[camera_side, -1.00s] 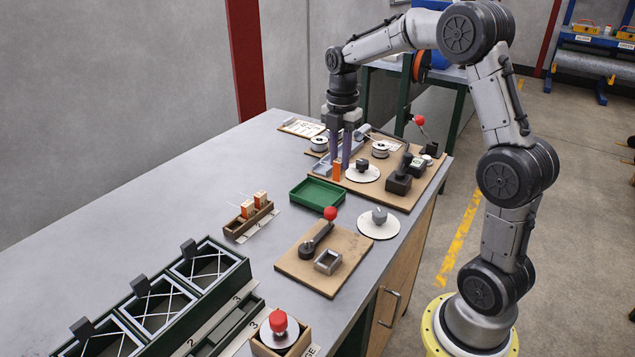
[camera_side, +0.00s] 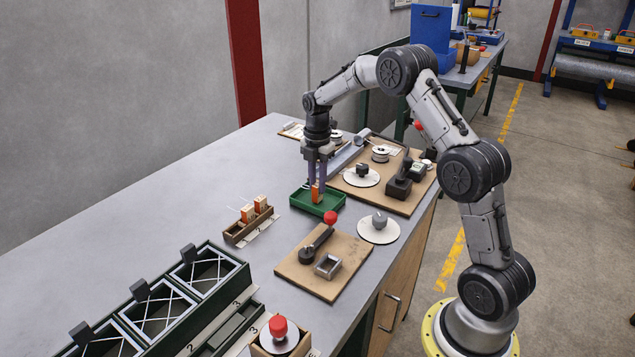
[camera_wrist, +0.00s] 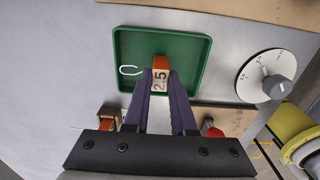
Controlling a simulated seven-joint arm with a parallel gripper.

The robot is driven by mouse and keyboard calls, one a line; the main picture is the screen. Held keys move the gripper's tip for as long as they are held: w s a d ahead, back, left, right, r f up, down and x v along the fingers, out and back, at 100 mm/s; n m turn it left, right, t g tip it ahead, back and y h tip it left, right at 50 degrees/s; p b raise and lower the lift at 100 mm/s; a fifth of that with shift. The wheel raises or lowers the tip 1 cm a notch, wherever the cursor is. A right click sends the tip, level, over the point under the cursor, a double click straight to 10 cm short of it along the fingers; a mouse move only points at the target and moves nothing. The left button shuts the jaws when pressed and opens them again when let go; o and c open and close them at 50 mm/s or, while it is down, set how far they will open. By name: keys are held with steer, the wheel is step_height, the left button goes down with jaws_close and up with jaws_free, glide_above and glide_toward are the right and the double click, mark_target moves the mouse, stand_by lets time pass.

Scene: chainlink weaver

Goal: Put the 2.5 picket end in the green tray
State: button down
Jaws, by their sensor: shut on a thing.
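The 2.5 picket end is an orange block with a pale label reading 2.5 (camera_wrist: 160,79) and a thin bent wire at its left in the wrist view. In the side view the orange block (camera_side: 316,194) is at the fingertips. My gripper (camera_side: 317,183) is shut on it, and the fingers also show in the wrist view (camera_wrist: 161,92). The green tray (camera_side: 302,205) lies on the bench beneath the block; its rim surrounds the block in the wrist view (camera_wrist: 119,50). Whether the block touches the tray floor I cannot tell.
A small wooden rack with orange blocks (camera_side: 240,233) stands left of the tray. A board with a red-knobbed lever (camera_side: 290,268) and a white dial (camera_side: 373,236) lie in front and right. A fixture board (camera_side: 400,204) lies behind. Bare bench is left.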

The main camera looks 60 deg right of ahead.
steer(key=shift+f, duration=0.15)
steer(key=c, duration=1.2)
jaws_free()
steer(key=shift+f, duration=0.1)
steer(key=o, duration=0.5)
steer(key=shift+c, duration=0.2)
